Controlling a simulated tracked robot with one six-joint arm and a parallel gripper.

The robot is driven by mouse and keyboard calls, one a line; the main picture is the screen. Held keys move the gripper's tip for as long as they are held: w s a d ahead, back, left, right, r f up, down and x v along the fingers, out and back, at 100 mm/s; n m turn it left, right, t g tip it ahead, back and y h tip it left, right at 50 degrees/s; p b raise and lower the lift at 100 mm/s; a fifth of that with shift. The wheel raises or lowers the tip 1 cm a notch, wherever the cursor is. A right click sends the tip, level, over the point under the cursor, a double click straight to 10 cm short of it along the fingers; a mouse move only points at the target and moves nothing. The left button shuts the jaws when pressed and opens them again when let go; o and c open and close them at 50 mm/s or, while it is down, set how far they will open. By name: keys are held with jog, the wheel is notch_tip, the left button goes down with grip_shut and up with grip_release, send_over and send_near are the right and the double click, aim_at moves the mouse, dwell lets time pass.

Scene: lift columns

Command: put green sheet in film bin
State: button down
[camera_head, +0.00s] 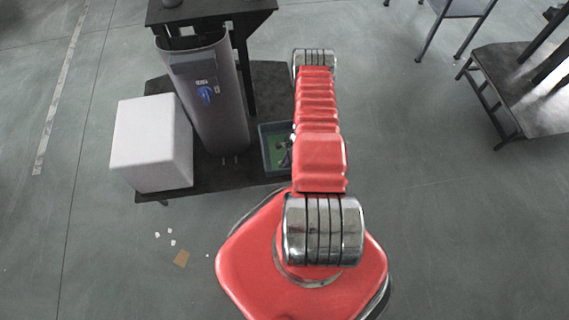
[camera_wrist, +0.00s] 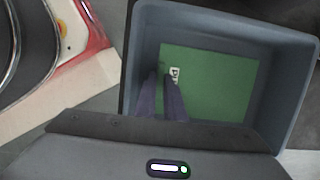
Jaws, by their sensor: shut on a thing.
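A blue-grey open bin (camera_head: 263,150) stands on the dark low platform, just left of my arm in the head view; it fills much of the wrist view (camera_wrist: 230,24). The green sheet (camera_wrist: 218,85) lies flat across the inside of this bin, with a small black-and-white label near my fingertips. It also shows as a green patch in the head view (camera_head: 273,157). My gripper (camera_wrist: 162,78) reaches down into the bin, its two dark fingers close together and shut on the green sheet. The exact pinch is hard to see. I cannot read any name on the bin.
A tall grey cylindrical bin (camera_head: 210,95) with a blue logo stands left of the small bin. A white block (camera_head: 150,145) is further left. A dark table (camera_head: 215,10) is behind. Small scraps (camera_head: 181,258) lie on the floor. Chairs stand at the right.

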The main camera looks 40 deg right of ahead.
jog(key=shift+f, duration=0.1)
jog(key=c, duration=2.1)
grip_release()
jog(key=shift+v, duration=6.1)
jog(key=shift+d, duration=0.1)
